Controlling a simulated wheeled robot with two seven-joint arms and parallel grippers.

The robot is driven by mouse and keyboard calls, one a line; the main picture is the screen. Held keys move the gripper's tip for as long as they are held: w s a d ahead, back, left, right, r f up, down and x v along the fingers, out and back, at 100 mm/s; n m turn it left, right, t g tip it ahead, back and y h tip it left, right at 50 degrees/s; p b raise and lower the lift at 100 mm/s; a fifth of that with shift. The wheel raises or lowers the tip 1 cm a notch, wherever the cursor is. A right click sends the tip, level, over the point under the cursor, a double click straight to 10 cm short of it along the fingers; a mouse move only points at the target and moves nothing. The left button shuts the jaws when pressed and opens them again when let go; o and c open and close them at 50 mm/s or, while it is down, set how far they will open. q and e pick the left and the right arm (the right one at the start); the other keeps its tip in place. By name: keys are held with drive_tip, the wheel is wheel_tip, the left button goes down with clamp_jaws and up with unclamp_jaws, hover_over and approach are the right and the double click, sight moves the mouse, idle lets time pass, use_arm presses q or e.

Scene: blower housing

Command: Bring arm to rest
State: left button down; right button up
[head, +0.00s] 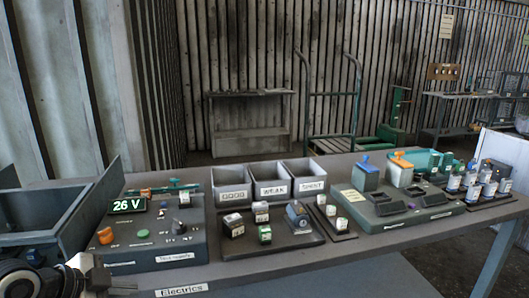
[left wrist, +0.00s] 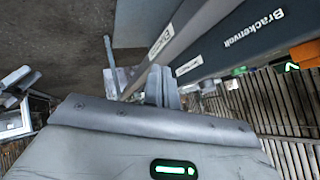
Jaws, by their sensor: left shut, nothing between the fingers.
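My left arm shows at the bottom left corner of the head view. Its left gripper (head: 100,280) is low at the front left edge of the workbench (head: 350,256), in front of the test supply box (head: 160,246). In the left wrist view the left gripper (left wrist: 162,86) has its fingers together with nothing between them. The bench edge with its label strip (left wrist: 162,42) is just beyond the fingers in that view. I cannot tell whether the fingers touch it. My right gripper is not in view.
The supply box reads 26 V. A grey open bin (head: 100,205) stands at the left, close to my arm. Three labelled bins (head: 272,182), small blocks (head: 262,212), a dark station (head: 400,204) and several bottles (head: 470,182) fill the bench. Floor is clear at lower right.

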use_arm(q)
drive_tip(key=s+d+f+n+t, duration=0.1)
drive_tip(key=s+d+f+n, duration=0.25)
drive_tip(key=f, duration=0.35)
drive_tip(key=s+d+f+n, duration=0.3)
drive_tip(key=s+d+f, duration=0.1)
drive_tip(key=f, duration=0.4)
drive_tip(key=s+d+f+n+y, duration=0.1)
drive_tip(key=s+d+f+n, duration=0.1)
drive_tip(key=s, duration=0.3)
drive_tip(key=s+d+f+n+t+y, duration=0.1)
drive_tip(key=s+d+f+n+y, duration=0.1)
drive_tip(key=s, duration=0.3)
drive_tip(key=shift+s+d+f+n+t, duration=0.15)
drive_tip(key=shift+s+f+n+t, duration=0.2)
drive_tip(key=shift+n, duration=0.2)
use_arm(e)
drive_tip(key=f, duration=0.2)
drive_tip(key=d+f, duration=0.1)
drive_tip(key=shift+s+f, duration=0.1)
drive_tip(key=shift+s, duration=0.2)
